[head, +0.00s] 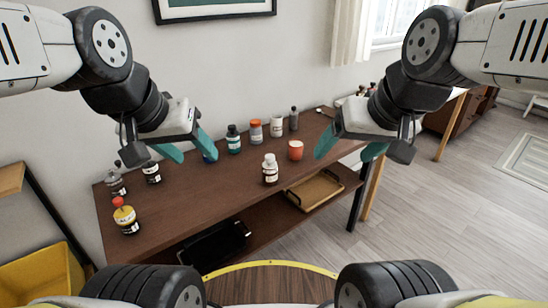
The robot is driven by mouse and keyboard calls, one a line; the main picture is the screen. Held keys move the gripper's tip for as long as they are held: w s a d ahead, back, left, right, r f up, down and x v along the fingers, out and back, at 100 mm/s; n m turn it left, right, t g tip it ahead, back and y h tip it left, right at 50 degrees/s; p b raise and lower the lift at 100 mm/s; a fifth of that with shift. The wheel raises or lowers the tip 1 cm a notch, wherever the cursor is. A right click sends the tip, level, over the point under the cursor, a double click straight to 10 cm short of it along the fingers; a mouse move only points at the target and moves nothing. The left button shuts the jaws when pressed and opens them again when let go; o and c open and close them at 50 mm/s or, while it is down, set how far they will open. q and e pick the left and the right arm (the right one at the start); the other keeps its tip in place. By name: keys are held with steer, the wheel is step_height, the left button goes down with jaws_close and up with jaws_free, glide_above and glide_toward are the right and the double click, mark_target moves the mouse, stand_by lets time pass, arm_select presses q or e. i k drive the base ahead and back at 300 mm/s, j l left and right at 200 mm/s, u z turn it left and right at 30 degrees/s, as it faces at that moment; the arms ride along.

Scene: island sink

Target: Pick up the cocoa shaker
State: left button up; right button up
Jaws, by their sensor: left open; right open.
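Several bottles and jars stand on a dark brown table (210,200); I cannot tell from their labels which is the cocoa shaker. They include a white bottle (270,171) near the front edge, a grey jar with an orange lid (256,132), a white container (277,127), a dark bottle (233,140) and a slim grey bottle (294,119). My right gripper (348,149) is open and empty above the table's right end.
An orange cup (295,150) stands right of the white bottle. A black jar (152,173), a clear bottle (115,183) and a red-capped yellow bottle (125,216) stand at left. A wooden tray (314,191) and a black tray (213,244) lie below. The tabletop's front middle is clear.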

mark_target(269, 176)
steer(key=z, duration=0.4)
steer(key=j+z, duration=0.1)
steer(key=z, duration=0.3)
steer(key=k+z, duration=0.1)
steer(key=z, duration=0.25)
steer(key=j+z, duration=0.1)
steer(key=z, duration=0.3)
steer(key=k+j, duration=0.1)
steer(key=k, duration=0.2)
steer(key=k+j+z, duration=0.1)
steer(key=k, duration=0.2)
steer(key=i+j, duration=0.15)
steer(key=j, duration=0.15)
steer(key=i+j, duration=0.2)
steer(key=j, duration=0.1)
